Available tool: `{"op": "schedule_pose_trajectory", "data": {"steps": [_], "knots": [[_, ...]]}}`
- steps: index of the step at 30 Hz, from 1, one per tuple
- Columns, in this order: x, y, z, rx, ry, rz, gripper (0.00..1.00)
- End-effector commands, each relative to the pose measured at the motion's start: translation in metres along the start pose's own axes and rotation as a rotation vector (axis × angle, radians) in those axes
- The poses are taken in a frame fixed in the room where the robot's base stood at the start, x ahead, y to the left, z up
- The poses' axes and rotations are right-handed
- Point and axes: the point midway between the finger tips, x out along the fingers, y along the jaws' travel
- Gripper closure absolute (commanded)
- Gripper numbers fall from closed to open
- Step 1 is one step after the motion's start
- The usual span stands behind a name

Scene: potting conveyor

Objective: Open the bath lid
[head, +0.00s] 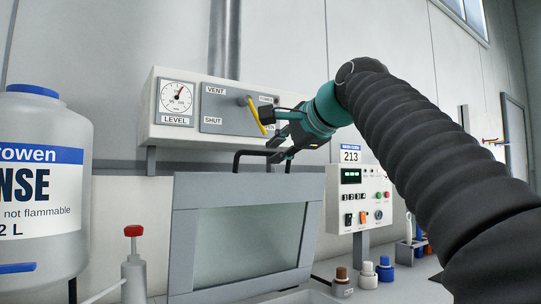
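The bath lid (180,245), a grey frame around a frosted pane, stands raised and steeply upright in the middle of the head view. A black bar handle (238,157) rises from its top edge. My gripper (274,136), teal and dark grey, is at the upper right of the lid. Its fingers look spread, with nothing seen between them. The lower finger is close to the right part of the handle; I cannot tell whether they touch. The upper finger overlaps the wall panel near a yellow lever (257,116). The bath behind the lid is hidden.
A wall box with a level gauge (176,96) and vent panel is behind my gripper. Small capped bottles (368,278) stand at front right.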

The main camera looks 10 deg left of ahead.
Motion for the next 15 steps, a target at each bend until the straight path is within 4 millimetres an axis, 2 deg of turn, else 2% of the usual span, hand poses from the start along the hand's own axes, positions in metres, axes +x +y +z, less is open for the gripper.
{"op": "schedule_pose_trajectory", "data": {"steps": [1, 6, 12, 15], "knots": [[-0.013, -0.001, -0.001, 0.000, 0.004, -0.002, 0.77], [-0.047, -0.001, -0.002, 0.000, 0.005, -0.003, 0.77], [-0.074, 0.000, -0.002, 0.001, 0.004, -0.002, 0.77], [-0.082, 0.000, -0.002, 0.002, 0.004, 0.000, 0.77]]}}
